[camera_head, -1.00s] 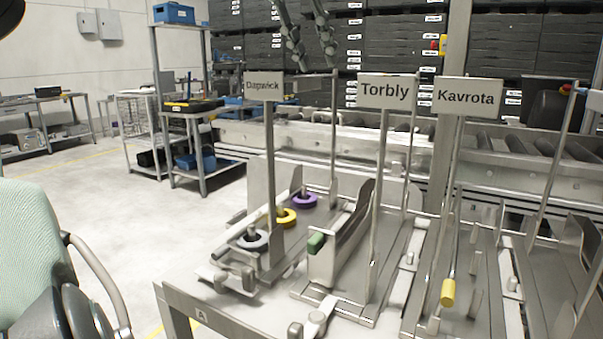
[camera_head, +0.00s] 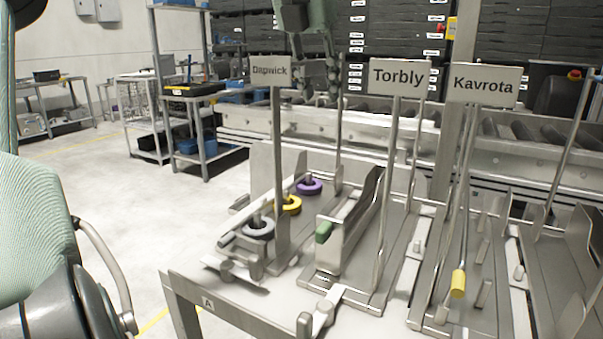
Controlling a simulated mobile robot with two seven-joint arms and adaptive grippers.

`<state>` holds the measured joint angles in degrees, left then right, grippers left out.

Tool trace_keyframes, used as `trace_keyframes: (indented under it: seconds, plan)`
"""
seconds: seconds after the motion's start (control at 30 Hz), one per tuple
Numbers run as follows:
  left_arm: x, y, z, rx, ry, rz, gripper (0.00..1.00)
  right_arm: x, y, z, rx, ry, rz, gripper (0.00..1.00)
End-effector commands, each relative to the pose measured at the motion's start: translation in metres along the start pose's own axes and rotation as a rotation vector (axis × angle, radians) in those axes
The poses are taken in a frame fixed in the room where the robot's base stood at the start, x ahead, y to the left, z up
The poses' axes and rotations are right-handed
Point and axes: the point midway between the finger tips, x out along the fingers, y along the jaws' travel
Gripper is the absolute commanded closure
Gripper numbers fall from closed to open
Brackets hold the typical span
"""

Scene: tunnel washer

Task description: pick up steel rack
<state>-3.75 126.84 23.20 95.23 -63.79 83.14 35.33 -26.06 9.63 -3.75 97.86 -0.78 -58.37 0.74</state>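A steel rack (camera_head: 347,240) with tall plate sides and a green grip (camera_head: 323,232) lies on the table by the Torbly sign (camera_head: 399,77). I take it for the steel rack; other steel fixtures stand beside it. One gripper, which I take as my left (camera_head: 315,88), hangs at the top middle behind the Dagwick sign (camera_head: 271,70), well above and apart from the rack. Its fingers are spread with nothing visible between them; the sign partly covers one finger. I do not see my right gripper.
Grey, yellow (camera_head: 290,205) and purple (camera_head: 309,187) rings sit left of the rack. The Kavrota sign (camera_head: 484,84) and a yellow-ended rod (camera_head: 458,284) stand right. Sign posts rise around the rack. A roller conveyor (camera_head: 480,165) runs behind. Floor at left is clear.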

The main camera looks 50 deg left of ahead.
Motion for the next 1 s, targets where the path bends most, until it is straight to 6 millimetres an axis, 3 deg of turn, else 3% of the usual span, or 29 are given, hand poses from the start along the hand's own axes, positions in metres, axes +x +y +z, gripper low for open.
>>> trace_keyframes:
  seconds: [0.17,0.4,1.0]
  plan:
    - [-0.0005,0.0,0.0003,0.0,-0.001,0.0,0.71,0.0005,0.0,0.0006,0.0,-0.001,0.0,0.6]
    - [-0.0008,0.0001,0.0003,0.0,-0.001,0.0,1.0,0.0004,-0.0001,0.0006,-0.001,-0.001,0.0,0.6]
    - [-0.0046,-0.0003,0.0025,0.0,-0.011,-0.001,1.0,-0.0008,-0.0002,-0.0006,-0.002,0.001,0.0,0.6]
